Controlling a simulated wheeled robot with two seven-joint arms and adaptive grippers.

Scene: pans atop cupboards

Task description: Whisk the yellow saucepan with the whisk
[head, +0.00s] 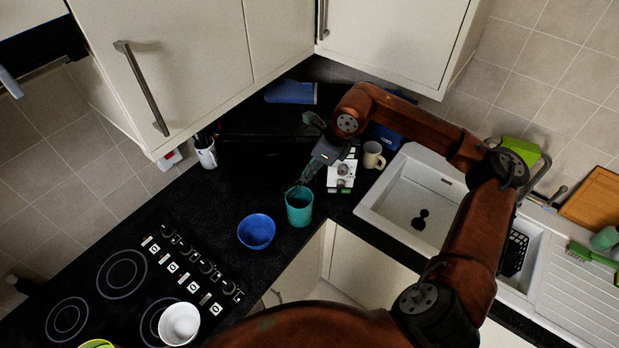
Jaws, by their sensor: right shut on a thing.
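My right gripper (301,180) reaches down at the mouth of a teal cup (299,210) on the dark worktop. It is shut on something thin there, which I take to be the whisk. The whisk's shape is too small and dark to make out, and its lower part is hidden by the cup. A yellow-green rim (97,344) shows at the bottom left edge on the hob; it may be the yellow saucepan, but most of it is cut off. My left gripper is not in view.
A blue bowl (256,231) stands just left of the teal cup. A white bowl (180,323) sits on the black hob (95,290), beside its knobs. A white sink (385,205) lies right, and cupboards (170,60) hang above. A mug (373,155) stands behind.

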